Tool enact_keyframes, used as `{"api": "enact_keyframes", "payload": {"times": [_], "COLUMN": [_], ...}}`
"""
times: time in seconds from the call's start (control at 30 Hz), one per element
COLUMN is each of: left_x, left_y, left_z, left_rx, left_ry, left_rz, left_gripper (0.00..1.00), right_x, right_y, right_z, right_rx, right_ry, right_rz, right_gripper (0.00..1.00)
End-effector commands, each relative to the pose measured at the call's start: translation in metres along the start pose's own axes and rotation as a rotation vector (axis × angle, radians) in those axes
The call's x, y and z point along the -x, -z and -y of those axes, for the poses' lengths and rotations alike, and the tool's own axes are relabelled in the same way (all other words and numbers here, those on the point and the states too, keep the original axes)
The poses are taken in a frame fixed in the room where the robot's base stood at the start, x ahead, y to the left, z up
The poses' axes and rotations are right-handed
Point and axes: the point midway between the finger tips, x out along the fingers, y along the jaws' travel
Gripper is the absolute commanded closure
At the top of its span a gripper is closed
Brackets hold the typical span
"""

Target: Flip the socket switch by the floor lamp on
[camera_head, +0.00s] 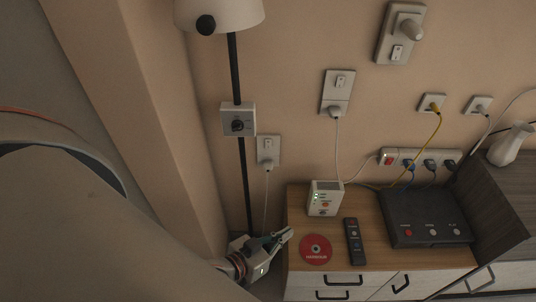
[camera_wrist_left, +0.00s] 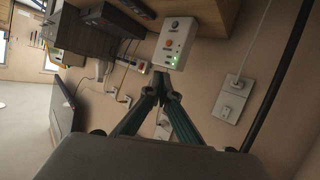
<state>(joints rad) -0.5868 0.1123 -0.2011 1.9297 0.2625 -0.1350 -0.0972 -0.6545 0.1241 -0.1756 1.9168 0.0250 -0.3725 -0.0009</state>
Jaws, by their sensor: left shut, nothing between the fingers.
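The floor lamp (camera_head: 219,14) has a pale shade and a thin black pole that also shows in the left wrist view (camera_wrist_left: 286,72). Beside the pole, low on the wall, is a pale socket plate (camera_head: 268,151) with a small switch above a plug and cord. In the left wrist view this socket (camera_wrist_left: 229,106) appears upside down, right of the fingers. Whether its switch is on or off is too small to tell. My left gripper (camera_head: 285,236) is shut and empty, below the socket near the cabinet's left edge; its fingers show in the left wrist view (camera_wrist_left: 165,97). My right gripper is out of view.
A dial box (camera_head: 238,119) sits on the lamp pole. The wooden cabinet top (camera_head: 375,220) holds a white box (camera_head: 325,198), red disc (camera_head: 316,248), remote (camera_head: 354,241) and black device (camera_head: 428,217). Other wall sockets (camera_head: 337,92) and a power strip (camera_head: 420,157) are farther right.

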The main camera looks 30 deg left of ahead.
Motion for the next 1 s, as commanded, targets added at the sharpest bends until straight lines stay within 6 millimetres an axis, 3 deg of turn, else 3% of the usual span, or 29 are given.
{"api": "enact_keyframes", "payload": {"times": [0.07,0.2,0.3,0.4,0.53,0.7,0.9,1.0], "left_x": [-0.017,-0.025,-0.025,-0.024,-0.025,-0.033,-0.042,-0.043], "left_y": [0.04,0.104,0.137,0.155,0.154,0.125,0.094,0.088], "left_z": [-0.004,0.007,0.027,0.054,0.091,0.125,0.138,0.139], "left_rx": [0.131,0.38,0.567,0.763,1.025,1.316,1.506,1.54], "left_ry": [-0.016,-0.014,0.013,0.059,0.147,0.279,0.383,0.403], "left_rz": [-0.156,-0.403,-0.556,-0.682,-0.794,-0.843,-0.829,-0.822], "left_gripper": [1.0,1.0,1.0,1.0,1.0,1.0,1.0,1.0], "right_x": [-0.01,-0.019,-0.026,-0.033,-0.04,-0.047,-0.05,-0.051], "right_y": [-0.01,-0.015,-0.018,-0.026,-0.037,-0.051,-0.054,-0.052], "right_z": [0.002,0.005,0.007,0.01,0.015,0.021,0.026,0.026], "right_rx": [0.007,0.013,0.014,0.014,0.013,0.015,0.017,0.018], "right_ry": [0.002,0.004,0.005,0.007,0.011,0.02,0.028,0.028], "right_rz": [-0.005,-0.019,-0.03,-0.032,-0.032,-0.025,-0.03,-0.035], "right_gripper": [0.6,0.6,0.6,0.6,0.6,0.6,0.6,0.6]}}
